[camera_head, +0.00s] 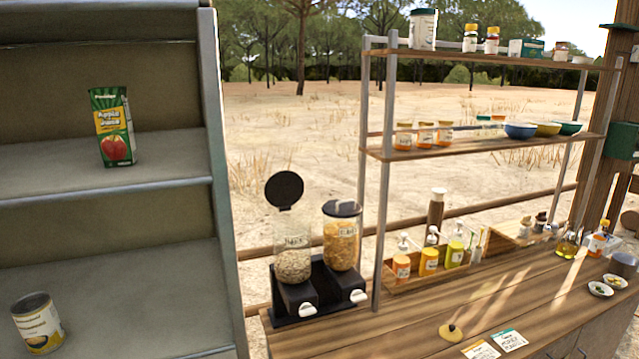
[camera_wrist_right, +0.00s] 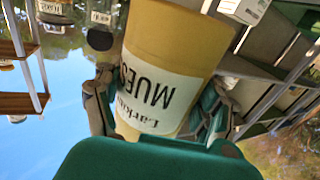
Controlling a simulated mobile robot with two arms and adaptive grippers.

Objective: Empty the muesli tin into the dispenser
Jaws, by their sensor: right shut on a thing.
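The muesli tin (camera_wrist_right: 177,55) is yellow with a white label and fills the middle of the right wrist view. Its lettering appears upside down there. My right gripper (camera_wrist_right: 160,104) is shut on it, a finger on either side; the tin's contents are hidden. In the head view the dispenser (camera_head: 318,297) stands on the left end of the wooden counter. Its left container (camera_head: 293,262) is partly filled with pale flakes, its black lid (camera_head: 284,188) swung up open. Its right container (camera_head: 341,238) holds orange-yellow flakes under a shut lid. Neither gripper shows in the head view.
A grey shelf unit (camera_head: 220,190) at the left holds a juice carton (camera_head: 112,126) and a can (camera_head: 38,324). A wooden rack (camera_head: 480,146) with jars and bowls rises right of the dispenser. Bottles in a wooden tray (camera_head: 425,281) stand beside it. Cards lie at the counter's front.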

